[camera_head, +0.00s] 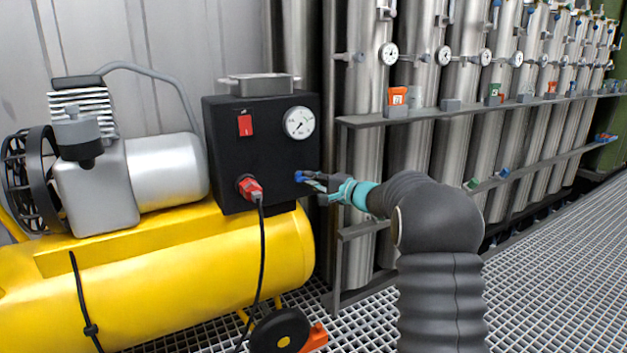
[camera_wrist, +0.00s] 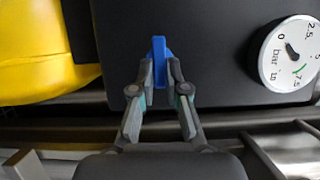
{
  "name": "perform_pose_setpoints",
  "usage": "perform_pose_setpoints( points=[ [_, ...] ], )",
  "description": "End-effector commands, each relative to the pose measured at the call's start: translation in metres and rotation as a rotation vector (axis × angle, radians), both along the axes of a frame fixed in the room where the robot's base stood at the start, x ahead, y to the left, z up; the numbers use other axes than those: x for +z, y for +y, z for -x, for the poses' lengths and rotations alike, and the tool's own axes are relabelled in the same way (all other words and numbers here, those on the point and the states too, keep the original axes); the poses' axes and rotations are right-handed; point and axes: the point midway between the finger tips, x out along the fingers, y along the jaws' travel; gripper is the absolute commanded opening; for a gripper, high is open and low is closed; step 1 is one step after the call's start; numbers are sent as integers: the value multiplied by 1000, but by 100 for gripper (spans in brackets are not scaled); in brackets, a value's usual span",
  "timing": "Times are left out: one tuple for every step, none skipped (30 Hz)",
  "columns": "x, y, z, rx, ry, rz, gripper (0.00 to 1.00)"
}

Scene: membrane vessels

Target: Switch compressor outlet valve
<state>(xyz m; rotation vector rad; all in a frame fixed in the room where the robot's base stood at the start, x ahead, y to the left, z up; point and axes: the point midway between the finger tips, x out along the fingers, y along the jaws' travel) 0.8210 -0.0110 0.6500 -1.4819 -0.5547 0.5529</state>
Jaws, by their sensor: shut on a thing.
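The compressor's black control box (camera_head: 262,140) sits on the yellow tank (camera_head: 190,265). The blue outlet valve handle (camera_head: 299,176) is at the box's lower right, below the round pressure gauge (camera_head: 299,122). My gripper (camera_head: 312,181) reaches it from the right. In the wrist view the blue handle (camera_wrist: 159,62) stands between the fingertips of my gripper (camera_wrist: 160,78), which is shut on it. The fingers hide its lower sides. The gauge (camera_wrist: 289,58) shows at the right there, with its needle near 0.
A red switch (camera_head: 245,125) and a red plug (camera_head: 251,188) with a black cable are on the box. Steel membrane vessels (camera_head: 410,130) on a grey rack (camera_head: 440,112) stand close to the right of it. Grating floor (camera_head: 540,270) lies clear at the lower right.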

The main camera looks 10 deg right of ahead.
Motion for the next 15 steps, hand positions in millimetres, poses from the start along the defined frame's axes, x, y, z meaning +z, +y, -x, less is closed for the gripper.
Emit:
perform_pose_setpoints(
  points=[
    [5,6,-2,5,-6,-4,0],
    [5,6,-2,5,-6,-4,0],
    [5,6,-2,5,-6,-4,18],
    [5,6,-2,5,-6,-4,26],
    [5,6,-2,4,-6,-4,33],
    [5,6,-2,5,-6,-4,39],
    [5,5,-1,5,-6,-4,39],
    [4,5,-1,4,-7,-3,39],
    [4,4,-1,4,-6,-2,39],
    [4,3,-1,3,-6,-2,39],
    [4,2,-1,2,-5,-2,39],
    [4,1,-1,0,-5,-2,39],
    [3,0,-1,-1,-5,-2,39],
    [3,-1,-1,-2,-5,-2,39],
    [3,-2,-1,-3,-4,-1,39]
  ],
)
